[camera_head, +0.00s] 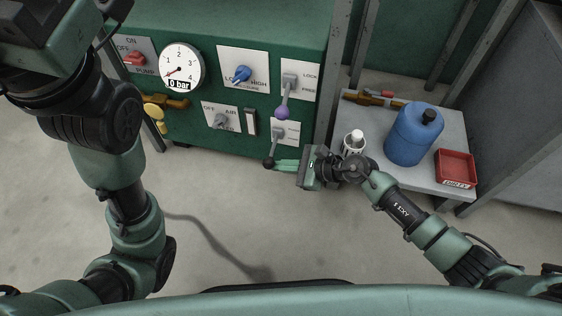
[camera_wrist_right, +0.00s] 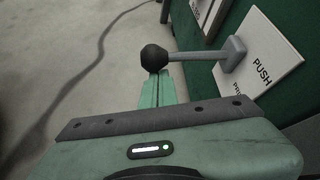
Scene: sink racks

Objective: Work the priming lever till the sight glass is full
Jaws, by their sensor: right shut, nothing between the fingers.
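The priming lever (camera_head: 276,147) juts from a plate low on the green panel and ends in a black knob. In the right wrist view the lever (camera_wrist_right: 196,56) comes from a white plate marked PUSH. My right gripper (camera_head: 277,164) is shut and empty. Its green fingertips (camera_wrist_right: 155,88) are right at the black knob, just below it in the wrist view; I cannot tell whether they touch. The sight glass (camera_head: 250,121) is a narrow upright strip on the panel beside the AIR plate; its level is too small to read. My left gripper is outside the views.
The panel carries a gauge (camera_head: 182,66) reading 0 bar, a red pump switch (camera_head: 134,58), a blue knob (camera_head: 242,74) and a purple-knobbed lever (camera_head: 282,112). A side table holds a blue jug (camera_head: 413,135) and a red tray (camera_head: 456,165). The floor before the panel is clear.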

